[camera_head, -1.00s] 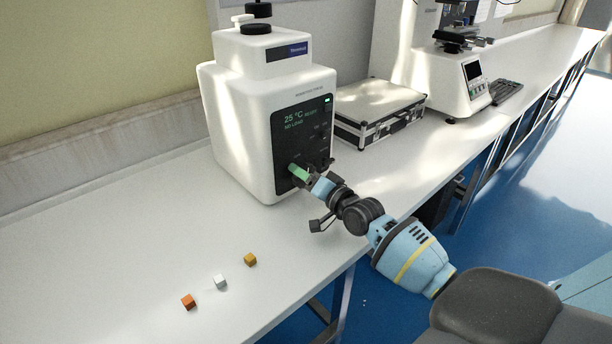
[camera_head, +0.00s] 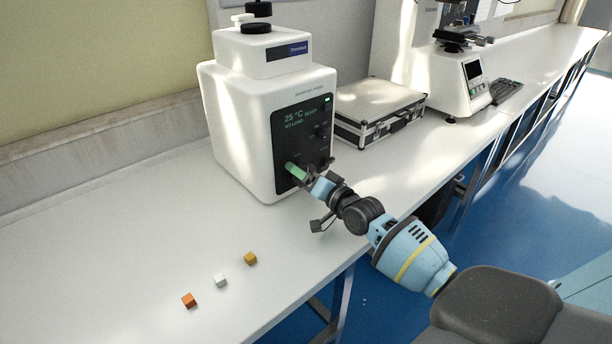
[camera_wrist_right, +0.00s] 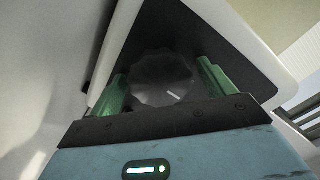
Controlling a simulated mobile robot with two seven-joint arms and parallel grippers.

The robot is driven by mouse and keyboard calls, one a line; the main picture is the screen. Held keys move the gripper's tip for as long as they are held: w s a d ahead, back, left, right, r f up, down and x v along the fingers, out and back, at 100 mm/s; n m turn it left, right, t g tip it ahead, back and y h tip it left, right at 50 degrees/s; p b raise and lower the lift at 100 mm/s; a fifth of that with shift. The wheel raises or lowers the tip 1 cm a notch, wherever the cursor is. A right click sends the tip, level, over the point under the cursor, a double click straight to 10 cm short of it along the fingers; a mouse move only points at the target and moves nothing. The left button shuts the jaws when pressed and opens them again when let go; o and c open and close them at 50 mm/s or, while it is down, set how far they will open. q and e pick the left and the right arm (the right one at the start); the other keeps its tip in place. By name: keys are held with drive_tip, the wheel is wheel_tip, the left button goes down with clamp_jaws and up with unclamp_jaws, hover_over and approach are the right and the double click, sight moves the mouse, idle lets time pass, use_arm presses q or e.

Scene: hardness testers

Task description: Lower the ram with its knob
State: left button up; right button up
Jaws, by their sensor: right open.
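A white testing machine (camera_head: 235,120) with a black front panel (camera_head: 290,125) stands on the bench; its display reads 25 °C. My right gripper (camera_head: 303,171) is at the lower part of this panel. In the right wrist view a dark round knob (camera_wrist_right: 160,75) with a scalloped rim and a white pointer mark lies between my two green fingers (camera_wrist_right: 162,86), which stand apart on either side of it. Whether they touch it I cannot tell. In the head view the gripper hides this knob. I cannot make out the ram. My left gripper is not in view.
The bench left of the machine is mostly clear.

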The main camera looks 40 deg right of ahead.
drive_tip(key=s, duration=0.6)
drive_tip(key=shift+s+d+p, duration=0.25)
drive_tip(key=shift+s+p, duration=0.05)
drive_tip(key=shift+s, duration=0.6)
